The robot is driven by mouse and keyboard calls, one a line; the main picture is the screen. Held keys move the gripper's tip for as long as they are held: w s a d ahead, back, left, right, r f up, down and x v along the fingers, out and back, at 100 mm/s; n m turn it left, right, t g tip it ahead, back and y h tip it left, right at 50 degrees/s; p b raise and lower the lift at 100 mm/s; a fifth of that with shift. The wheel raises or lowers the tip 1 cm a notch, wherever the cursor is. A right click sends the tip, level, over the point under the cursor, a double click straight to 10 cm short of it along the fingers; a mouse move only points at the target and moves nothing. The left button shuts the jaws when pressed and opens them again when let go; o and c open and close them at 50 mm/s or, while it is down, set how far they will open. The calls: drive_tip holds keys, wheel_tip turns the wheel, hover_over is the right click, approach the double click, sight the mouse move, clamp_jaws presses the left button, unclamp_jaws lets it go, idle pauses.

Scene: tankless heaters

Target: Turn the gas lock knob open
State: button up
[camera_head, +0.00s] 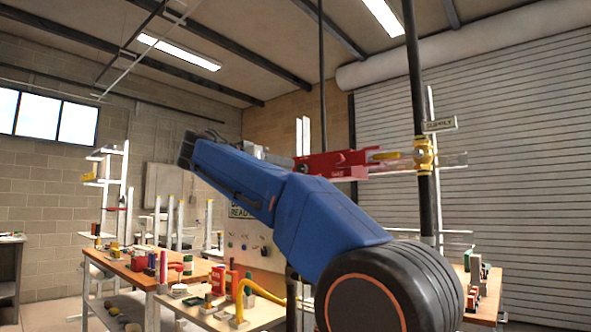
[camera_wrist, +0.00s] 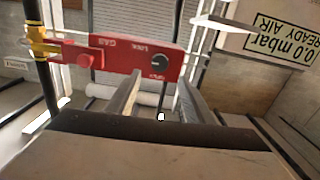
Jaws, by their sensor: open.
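A red gas panel (camera_head: 322,167) is mounted level on a pipe run at mid-height in the head view, beyond my blue arm. The wrist view shows the same red panel (camera_wrist: 120,58) upside down, with "GAS" and "LOCK" lettering. I cannot tell whether a fingertip touches the panel. In the head view I cannot make out the fingers.
Benches with small items, including an orange-topped one (camera_head: 150,272), stand below. A white "READY AIR" board (camera_wrist: 275,50) is at the wrist view's upper right.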

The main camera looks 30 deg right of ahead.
sight(300, 168)
drive_tip(key=x, duration=0.8)
drive_tip(key=shift+w+d, duration=0.15)
drive_tip(key=shift+d, duration=0.25)
drive_tip(key=shift+c, duration=0.3)
drive_tip(key=c, duration=1)
